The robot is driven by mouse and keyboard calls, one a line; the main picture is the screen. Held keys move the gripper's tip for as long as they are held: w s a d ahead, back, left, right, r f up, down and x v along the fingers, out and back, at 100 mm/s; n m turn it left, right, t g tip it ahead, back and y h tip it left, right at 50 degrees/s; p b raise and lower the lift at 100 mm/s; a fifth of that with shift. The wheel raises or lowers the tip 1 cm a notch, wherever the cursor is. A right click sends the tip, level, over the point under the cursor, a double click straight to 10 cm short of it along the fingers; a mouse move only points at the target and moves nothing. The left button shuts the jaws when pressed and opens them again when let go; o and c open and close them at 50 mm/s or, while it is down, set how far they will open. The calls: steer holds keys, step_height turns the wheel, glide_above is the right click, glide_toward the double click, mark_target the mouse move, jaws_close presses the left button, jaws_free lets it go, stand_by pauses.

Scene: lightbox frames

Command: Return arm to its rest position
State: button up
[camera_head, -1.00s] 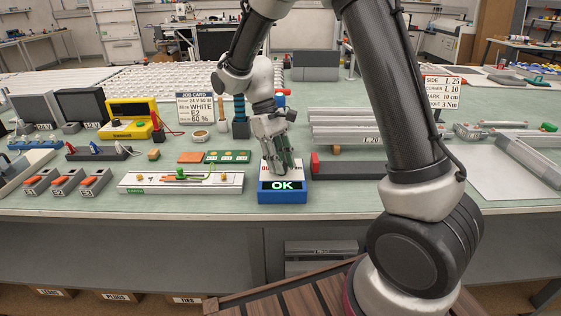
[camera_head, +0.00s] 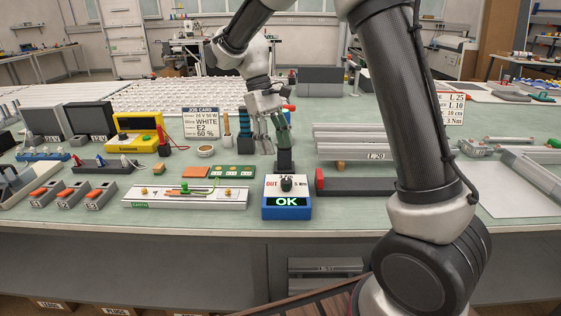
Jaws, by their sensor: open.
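My arm comes in from the right and arches over the table (camera_head: 400,225). My gripper (camera_head: 272,145) hangs over the middle of the table with its fingers pointing down, apart and empty. Below and nearer than it stands a blue box (camera_head: 286,212) with a white top, a black knob (camera_head: 287,184) and a green "OK" display. The gripper is clear of the knob. A dark block (camera_head: 285,158) sits just behind the box, close to the fingertips; whether they touch it cannot be told.
A job card (camera_head: 201,122) stands behind. A yellow device (camera_head: 137,132) and a grey fixture (camera_head: 185,195) lie to the left. Grey bars (camera_head: 360,140) and a long dark block with a red end (camera_head: 355,186) lie to the right. The front table strip is clear.

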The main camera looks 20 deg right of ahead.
steer(key=shift+v, duration=1)
steer(key=s+d+r+m+t+y, duration=0.1)
steer(key=s+d+r+m+t, duration=0.1)
steer(key=s+d, duration=0.6)
steer(key=s+d+r+m+t+y, duration=0.1)
steer(key=s+d+r+m+t, duration=0.2)
steer(key=s, duration=1.2)
steer(key=d+r+t, duration=0.1)
steer(key=d+t, duration=0.2)
steer(key=d, duration=0.3)
steer(key=shift+s+r, duration=0.25)
steer(key=shift+s, duration=0.15)
